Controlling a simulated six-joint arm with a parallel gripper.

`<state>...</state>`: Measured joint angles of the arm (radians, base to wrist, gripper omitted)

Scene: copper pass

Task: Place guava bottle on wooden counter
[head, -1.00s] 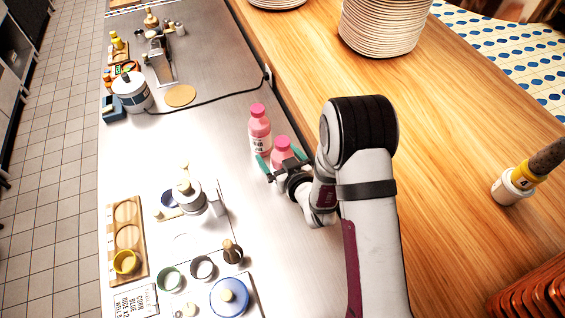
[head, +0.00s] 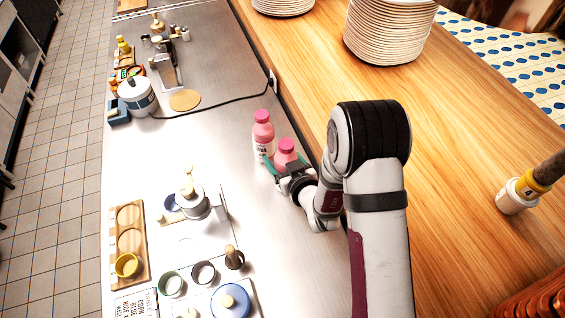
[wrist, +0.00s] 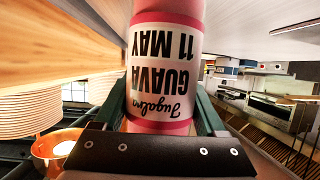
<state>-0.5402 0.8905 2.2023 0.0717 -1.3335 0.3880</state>
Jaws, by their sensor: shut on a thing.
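The guava bottle (head: 286,154) is pink with a pink cap and stands upright on the steel worktop, close to the edge of the wooden counter (head: 450,150). My gripper (head: 284,164) is shut around its body, with a green finger on each side. In the wrist view the bottle (wrist: 165,75) fills the space between the fingers, its white label reading GUAVA 11 MAY upside down. Its top is out of that view. I cannot see a gap under the bottle; the gripper hides its lower part in the head view.
A second pink bottle (head: 263,134) stands just behind and left of the held one. A tall plate stack (head: 388,30) is at the back of the counter. The counter's middle is clear.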

